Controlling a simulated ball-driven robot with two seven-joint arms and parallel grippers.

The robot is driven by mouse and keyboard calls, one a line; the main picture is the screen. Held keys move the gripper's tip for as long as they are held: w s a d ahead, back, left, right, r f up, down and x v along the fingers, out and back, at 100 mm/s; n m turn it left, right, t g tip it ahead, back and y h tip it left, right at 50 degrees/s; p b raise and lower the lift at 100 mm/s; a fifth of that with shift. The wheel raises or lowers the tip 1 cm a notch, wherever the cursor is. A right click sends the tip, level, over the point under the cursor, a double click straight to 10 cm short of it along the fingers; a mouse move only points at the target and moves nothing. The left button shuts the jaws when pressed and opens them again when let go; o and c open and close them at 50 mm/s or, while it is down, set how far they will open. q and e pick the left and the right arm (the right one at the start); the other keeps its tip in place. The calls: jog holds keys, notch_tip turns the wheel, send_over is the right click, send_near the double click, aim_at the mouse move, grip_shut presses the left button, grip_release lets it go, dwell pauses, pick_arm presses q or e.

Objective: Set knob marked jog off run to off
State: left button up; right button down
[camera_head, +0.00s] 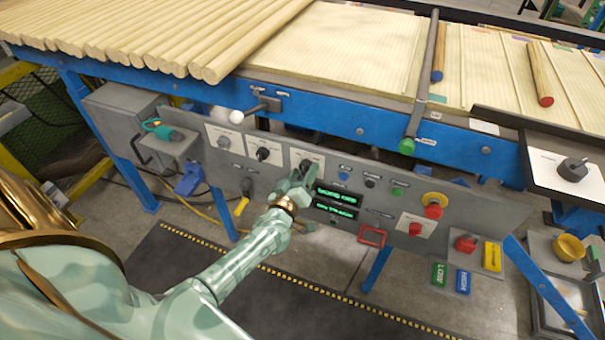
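A grey control panel runs under the blue-framed table. On its left part are white plates, each with a knob: a grey knob (223,141), a black knob (263,154) and a dark knob (305,165). The labels are too small to read, so I cannot tell which knob is marked jog off run or where it points. My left gripper (297,178) is at the third plate, over its lower part and close to the dark knob. Its fingers are small and partly overlap the plate; I cannot tell whether they touch or grip the knob. My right gripper is out of view.
Green-lit displays (336,201), small coloured buttons (344,175) and a red stop button on a yellow base (433,207) lie right of my gripper. A yellow-handled switch (241,205) hangs at lower left. Wooden rods (150,35) cover the table above.

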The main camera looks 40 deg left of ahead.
pick_arm(q)
jog(key=p+v, duration=0.3)
jog(key=v, duration=1.3)
jog(key=shift+p, duration=0.35)
jog(key=shift+s+d, duration=0.1)
jog(key=shift+d, duration=0.05)
jog(key=s+d+f+m+g+h, duration=0.25)
jog(key=s+f+m+g, duration=0.25)
jog(key=s+f, duration=0.5)
jog(key=s+d+f+m+g+h, duration=0.25)
jog(key=s+f+m+g, duration=0.2)
jog(key=f, duration=0.85)
jog(key=s+f+m+g, duration=0.2)
jog(key=s+f+g, duration=0.2)
jog(key=s, duration=0.8)
jog(key=s+f+m+g+y, duration=0.1)
jog(key=s+f+g, duration=0.3)
jog(key=s, duration=0.8)
jog(key=shift+s+a+f+m, duration=0.4)
jog(key=shift+a+f+m, duration=0.05)
jog(key=shift+m, duration=0.4)
